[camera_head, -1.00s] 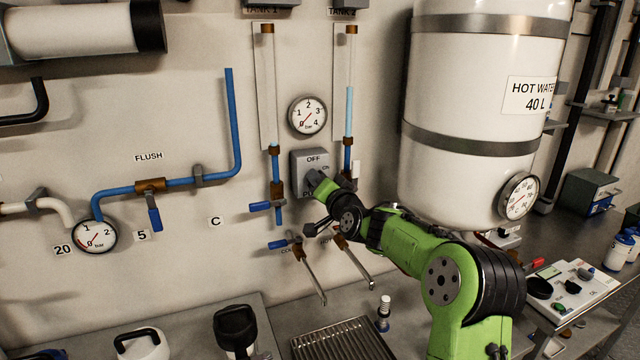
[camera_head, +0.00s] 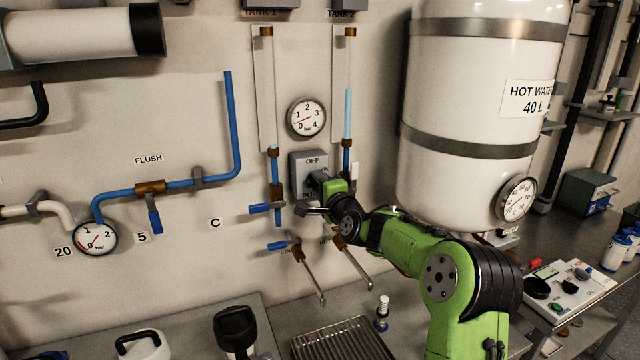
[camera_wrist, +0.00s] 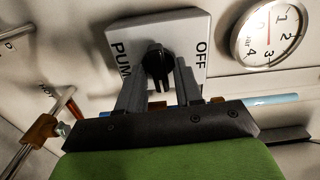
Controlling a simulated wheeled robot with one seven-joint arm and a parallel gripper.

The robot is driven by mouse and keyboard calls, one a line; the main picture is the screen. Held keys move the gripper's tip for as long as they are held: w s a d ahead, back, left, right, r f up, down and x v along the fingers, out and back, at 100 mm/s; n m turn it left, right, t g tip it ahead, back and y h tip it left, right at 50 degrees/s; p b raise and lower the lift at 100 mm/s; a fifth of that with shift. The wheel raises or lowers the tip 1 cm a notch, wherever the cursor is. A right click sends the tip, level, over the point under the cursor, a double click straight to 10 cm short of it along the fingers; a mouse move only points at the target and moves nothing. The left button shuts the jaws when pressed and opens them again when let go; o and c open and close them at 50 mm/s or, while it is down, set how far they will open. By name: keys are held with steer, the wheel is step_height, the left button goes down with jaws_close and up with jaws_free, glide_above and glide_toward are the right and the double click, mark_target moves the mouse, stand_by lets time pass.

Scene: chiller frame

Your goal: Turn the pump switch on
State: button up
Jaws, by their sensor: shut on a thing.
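The pump switch (camera_head: 300,165) is a grey box on the wall, with OFF at its top and ON at its right. In the wrist view its plate (camera_wrist: 190,28) appears turned sideways, with OFF at the right and PUMP at the left. Its black knob (camera_wrist: 157,58) sits between the fingers of my gripper (camera_wrist: 160,70), which is shut on it. In the head view my gripper (camera_head: 318,184) covers the knob and part of the lettering. The knob's exact pointing is hard to tell.
A bar gauge (camera_head: 307,118) is just above the switch. Blue-handled valves (camera_head: 262,208) and two taps (camera_head: 318,285) are close below and left. The large hot water tank (camera_head: 470,120) stands at the right. A grated drain (camera_head: 345,340) lies below.

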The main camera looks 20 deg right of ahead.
steer(key=shift+m, duration=0.3)
jaws_close()
steer(key=o, duration=0.7)
jaws_free()
steer(key=s+b, duration=0.1)
steer(key=s, duration=1.4)
steer(key=shift+s, duration=0.4)
